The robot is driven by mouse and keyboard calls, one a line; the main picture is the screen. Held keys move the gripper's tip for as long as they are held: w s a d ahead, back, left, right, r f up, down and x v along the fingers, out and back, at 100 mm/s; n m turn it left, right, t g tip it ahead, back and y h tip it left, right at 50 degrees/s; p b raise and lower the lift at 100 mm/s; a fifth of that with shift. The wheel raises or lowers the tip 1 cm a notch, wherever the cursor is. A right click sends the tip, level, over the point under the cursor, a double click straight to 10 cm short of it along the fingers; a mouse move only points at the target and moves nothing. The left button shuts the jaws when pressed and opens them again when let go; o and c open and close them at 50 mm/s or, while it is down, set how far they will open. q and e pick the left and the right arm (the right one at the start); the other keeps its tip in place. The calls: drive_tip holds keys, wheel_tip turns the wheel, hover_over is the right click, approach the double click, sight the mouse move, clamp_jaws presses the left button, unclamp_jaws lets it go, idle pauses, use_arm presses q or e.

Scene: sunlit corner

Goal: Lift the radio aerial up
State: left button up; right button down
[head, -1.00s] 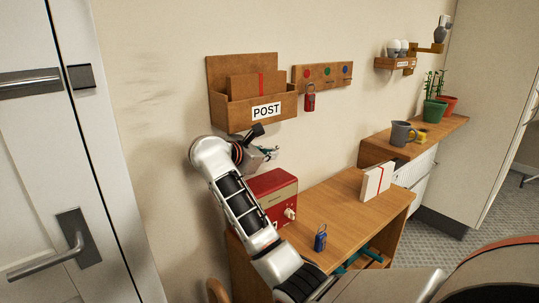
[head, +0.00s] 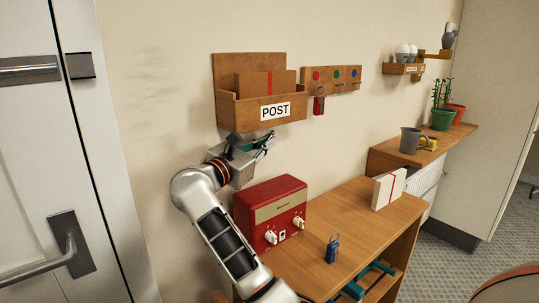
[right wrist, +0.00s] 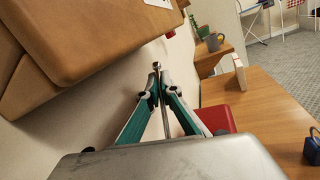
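The red radio (head: 270,212), with a cream panel and white knobs, stands upright at the wall end of the wooden table. My right gripper (head: 266,141) is above it, just under the post box. In the right wrist view my right gripper (right wrist: 157,85) has its teal fingers drawn together around the thin metal aerial (right wrist: 164,120). The aerial's tip shows a little past the fingertips. Part of the red radio (right wrist: 216,119) shows behind the right finger. The aerial's foot is hidden, and I cannot make the aerial out in the head view.
The wooden post box (head: 230,110) hangs close above my right gripper. A key rack (head: 331,78) is beside it. A blue padlock (head: 332,249) and white box (head: 388,189) stand on the table (head: 340,215). A grey mug (head: 411,140) is farther right. The table's middle is clear.

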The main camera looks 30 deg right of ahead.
drive_tip(key=shift+a+f, duration=0.1)
drive_tip(key=shift+a, duration=0.25)
drive_tip(key=shift+a+r+n+t+h+b, duration=0.3)
drive_tip(key=shift+a+r+h+b, duration=0.15)
drive_tip(key=shift+h, duration=0.15)
drive_tip(key=shift+a+r+h, duration=0.25)
drive_tip(key=shift+r+h, duration=0.05)
use_arm(q)
drive_tip(key=shift+w+d, duration=0.1)
drive_tip(key=shift+d, duration=0.15)
drive_tip(key=shift+w, duration=0.15)
use_arm(e)
drive_tip(key=c, duration=2.2)
unclamp_jaws()
drive_tip(key=shift+r, duration=0.1)
drive_tip(key=shift+c, duration=0.2)
drive_tip(key=shift+s+a, duration=0.1)
use_arm(q)
drive_tip(key=shift+s+f, duration=0.1)
drive_tip(key=shift+s, duration=0.1)
use_arm(e)
drive_tip(key=v, duration=0.7)
drive_tip(key=shift+a, duration=0.2)
